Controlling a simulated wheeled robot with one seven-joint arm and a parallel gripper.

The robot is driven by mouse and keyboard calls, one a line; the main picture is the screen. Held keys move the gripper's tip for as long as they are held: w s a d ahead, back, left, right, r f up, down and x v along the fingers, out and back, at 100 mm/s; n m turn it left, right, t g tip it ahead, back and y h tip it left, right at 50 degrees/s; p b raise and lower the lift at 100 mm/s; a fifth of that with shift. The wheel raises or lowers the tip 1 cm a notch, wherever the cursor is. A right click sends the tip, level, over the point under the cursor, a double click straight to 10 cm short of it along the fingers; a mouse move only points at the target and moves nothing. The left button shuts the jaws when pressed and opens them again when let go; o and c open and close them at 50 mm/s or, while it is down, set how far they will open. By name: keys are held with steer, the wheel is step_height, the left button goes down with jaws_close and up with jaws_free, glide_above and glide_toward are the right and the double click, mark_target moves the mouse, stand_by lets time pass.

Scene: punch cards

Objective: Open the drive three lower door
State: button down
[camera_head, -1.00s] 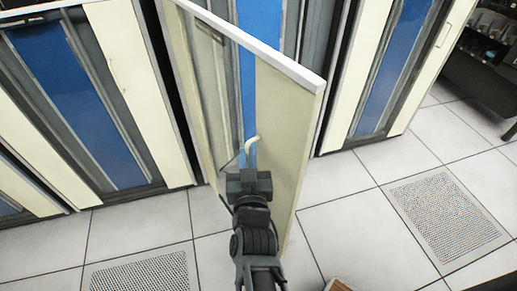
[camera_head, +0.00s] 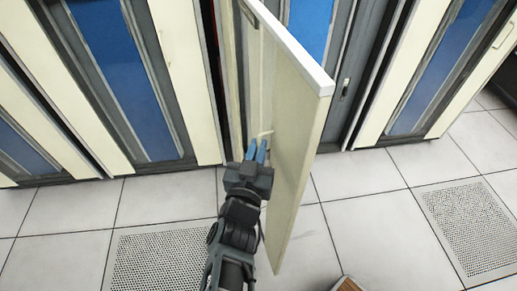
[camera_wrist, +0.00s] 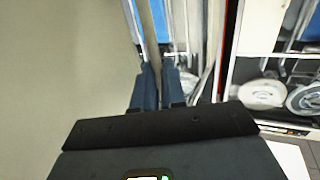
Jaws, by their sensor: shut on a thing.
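The cream door (camera_head: 296,150) stands swung out from its cabinet, its white top edge running toward me. A pale bent handle (camera_head: 262,134) is on its left side. My gripper (camera_head: 257,150) is at this handle, its blue-grey fingers shut on it. In the wrist view, the door (camera_wrist: 65,55) fills the left as a plain panel. The fingers (camera_wrist: 160,85) are close together beside it, and the exact grip on the handle is hard to see there.
Cream cabinets with blue panels (camera_head: 95,40) stand left and right. The wrist view shows an open cabinet inside with round reels (camera_wrist: 262,93) at the right. Tiled floor (camera_head: 370,220) is clear around the door, with perforated tiles (camera_head: 470,220). A brown-edged object (camera_head: 347,285) lies at the bottom edge.

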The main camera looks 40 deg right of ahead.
steer(key=shift+w, duration=0.15)
steer(key=c, duration=1.2)
jaws_free()
steer(key=shift+d, duration=0.1)
steer(key=b+v, duration=0.1)
steer(key=v, duration=0.6)
steer(key=shift+a, duration=0.35)
steer(key=shift+f, duration=0.1)
